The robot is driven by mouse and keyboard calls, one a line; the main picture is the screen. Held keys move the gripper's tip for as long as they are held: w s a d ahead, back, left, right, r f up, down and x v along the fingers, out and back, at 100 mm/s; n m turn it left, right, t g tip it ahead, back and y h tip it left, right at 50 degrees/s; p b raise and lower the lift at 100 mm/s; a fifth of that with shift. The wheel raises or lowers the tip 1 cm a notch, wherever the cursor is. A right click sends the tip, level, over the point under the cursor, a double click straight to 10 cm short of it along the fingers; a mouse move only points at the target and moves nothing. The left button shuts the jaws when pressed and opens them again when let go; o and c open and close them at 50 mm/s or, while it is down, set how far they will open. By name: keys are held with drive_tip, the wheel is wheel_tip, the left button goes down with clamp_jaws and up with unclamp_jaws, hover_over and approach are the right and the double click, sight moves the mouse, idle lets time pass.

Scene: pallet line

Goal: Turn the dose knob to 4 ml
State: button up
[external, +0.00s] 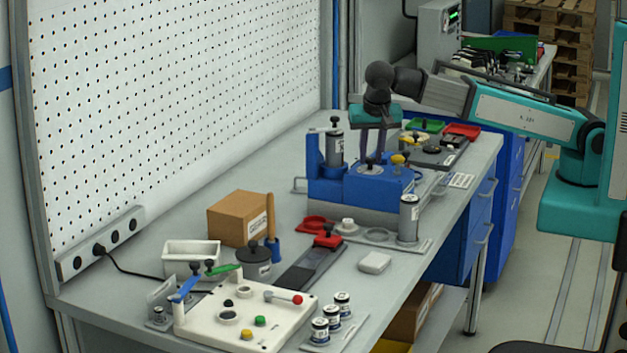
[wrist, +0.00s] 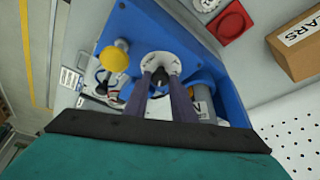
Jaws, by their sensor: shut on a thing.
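The blue dosing machine (external: 335,190) stands on the bench, and its blue body (wrist: 205,48) fills the middle of the wrist view. The dose knob (wrist: 159,71) is black and sits on a round white dial (wrist: 157,57). My gripper (external: 371,160) reaches straight down over the machine's top, with its two purple-grey fingers (wrist: 159,78) shut on the knob from both sides. The fingers hide part of the dial, and I cannot read its marks or the knob's setting.
A yellow knob (wrist: 115,59) stands beside the dial. A labelled grey cylinder (external: 335,146) stands in the machine's blue holder, and another cylinder (external: 408,219) stands in front. A cardboard box (external: 237,219) and a white panel with buttons (external: 220,330) are nearer the camera.

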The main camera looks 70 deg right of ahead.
drive_tip(key=shift+m, duration=0.4)
drive_tip(key=o, duration=1.1)
drive_tip(key=shift+c, duration=0.2)
drive_tip(key=shift+r, duration=0.1)
drive_tip(key=p+v, duration=0.2)
drive_tip(key=v, duration=1.1)
drive_tip(key=shift+w+a+r, duration=0.15)
drive_tip(key=shift+a+r, duration=0.05)
drive_tip(key=shift+r, duration=0.1)
drive_tip(key=shift+f, duration=0.2)
